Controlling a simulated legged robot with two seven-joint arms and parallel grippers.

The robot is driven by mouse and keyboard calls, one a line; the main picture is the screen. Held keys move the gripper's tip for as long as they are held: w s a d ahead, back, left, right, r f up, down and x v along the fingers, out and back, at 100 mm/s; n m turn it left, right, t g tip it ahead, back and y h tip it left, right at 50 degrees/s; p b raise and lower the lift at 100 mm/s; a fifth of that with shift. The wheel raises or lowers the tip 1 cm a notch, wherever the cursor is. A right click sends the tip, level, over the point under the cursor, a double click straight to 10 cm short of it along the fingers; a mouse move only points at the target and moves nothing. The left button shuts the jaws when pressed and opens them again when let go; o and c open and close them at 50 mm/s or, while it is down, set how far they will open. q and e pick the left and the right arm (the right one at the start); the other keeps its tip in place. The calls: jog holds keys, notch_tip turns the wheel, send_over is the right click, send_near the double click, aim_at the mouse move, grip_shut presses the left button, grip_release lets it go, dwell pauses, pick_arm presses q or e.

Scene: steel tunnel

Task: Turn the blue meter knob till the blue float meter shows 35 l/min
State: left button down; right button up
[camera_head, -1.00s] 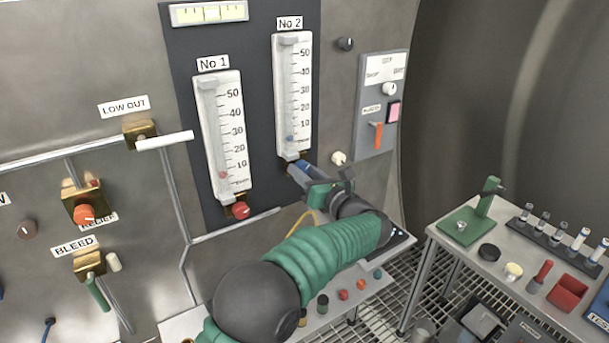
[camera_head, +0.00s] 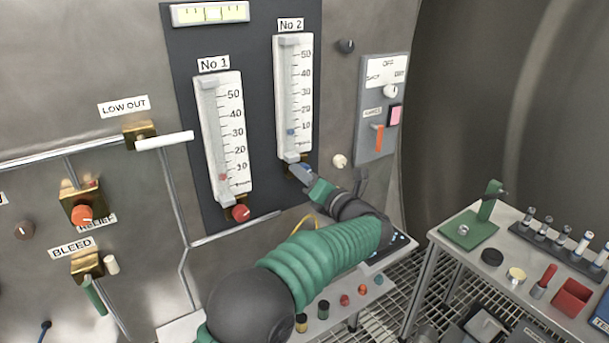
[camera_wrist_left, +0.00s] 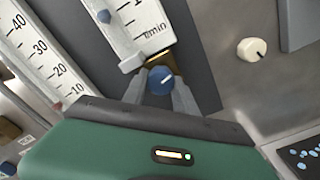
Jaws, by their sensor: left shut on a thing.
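The blue float meter, labelled No 2 (camera_head: 293,95), is upright on the dark panel. Its blue float (camera_head: 291,132) sits a little below the 10 mark; the float also shows in the left wrist view (camera_wrist_left: 104,16). The blue knob (camera_wrist_left: 160,80) is at the meter's foot and is partly hidden in the head view (camera_head: 305,168). My left gripper (camera_wrist_left: 161,88) is shut on the blue knob, one finger on each side. In the head view the left gripper (camera_head: 309,174) reaches up to the knob from the lower right. My right gripper is not in view.
Meter No 1 (camera_head: 226,135) with its red knob (camera_head: 240,212) stands left of No 2. A cream knob (camera_head: 339,161) is close on the right, beside a grey switch panel (camera_head: 378,110). A bench (camera_head: 450,262) with tools stands at lower right.

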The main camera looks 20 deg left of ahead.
pick_arm(q)
jog(key=shift+d, duration=0.1)
jog(key=c, duration=1)
grip_release()
jog(key=shift+w, duration=0.2)
jog(key=shift+o, duration=0.2)
